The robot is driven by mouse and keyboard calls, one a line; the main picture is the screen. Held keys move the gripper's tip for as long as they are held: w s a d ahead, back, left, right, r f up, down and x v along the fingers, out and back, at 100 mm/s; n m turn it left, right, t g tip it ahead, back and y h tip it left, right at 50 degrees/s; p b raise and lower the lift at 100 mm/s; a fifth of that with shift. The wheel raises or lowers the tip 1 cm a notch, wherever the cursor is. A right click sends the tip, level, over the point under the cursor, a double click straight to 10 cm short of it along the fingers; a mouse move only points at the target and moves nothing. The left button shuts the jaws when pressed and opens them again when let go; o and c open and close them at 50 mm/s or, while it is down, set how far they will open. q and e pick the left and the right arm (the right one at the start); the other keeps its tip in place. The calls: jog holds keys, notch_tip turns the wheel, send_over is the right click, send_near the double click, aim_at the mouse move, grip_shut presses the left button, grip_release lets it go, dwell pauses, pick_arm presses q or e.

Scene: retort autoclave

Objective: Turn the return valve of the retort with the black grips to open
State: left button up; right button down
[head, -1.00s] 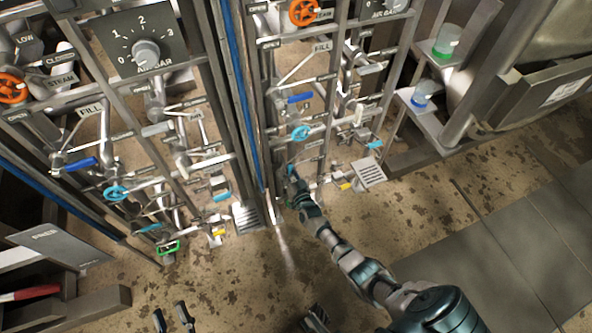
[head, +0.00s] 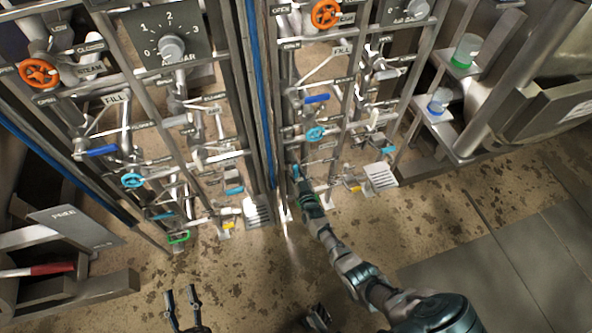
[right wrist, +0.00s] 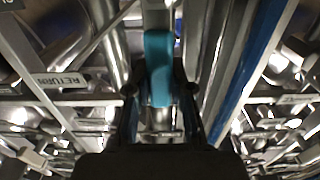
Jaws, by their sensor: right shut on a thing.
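My right gripper (head: 297,182) is at the lower left of the right-hand pipe rack in the head view. In the right wrist view, its dark fingers (right wrist: 160,95) are shut on a teal valve handle (right wrist: 158,68), which points lengthwise away from the palm. The handle's tip also shows in the head view (head: 295,170); the rest is hidden by the gripper. A RETURN label (right wrist: 60,80) is left of the handle in the right wrist view. My left gripper (head: 182,299) is open and empty at the bottom of the head view. I cannot make out black grips.
The left rack carries a dial (head: 171,47), an orange wheel (head: 39,73) and a light blue wheel (head: 132,181). The right rack has another orange wheel (head: 326,14) and light blue wheel (head: 316,133). Upright posts stand close beside my right gripper. Floor in front is clear.

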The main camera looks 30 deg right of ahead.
jog(key=shift+s+a+f, duration=0.15)
jog(key=shift+f, duration=0.25)
jog(key=c, duration=1)
grip_release()
jog(key=shift+r, duration=0.15)
jog(key=v, duration=1.1)
jog(key=shift+s, duration=0.35)
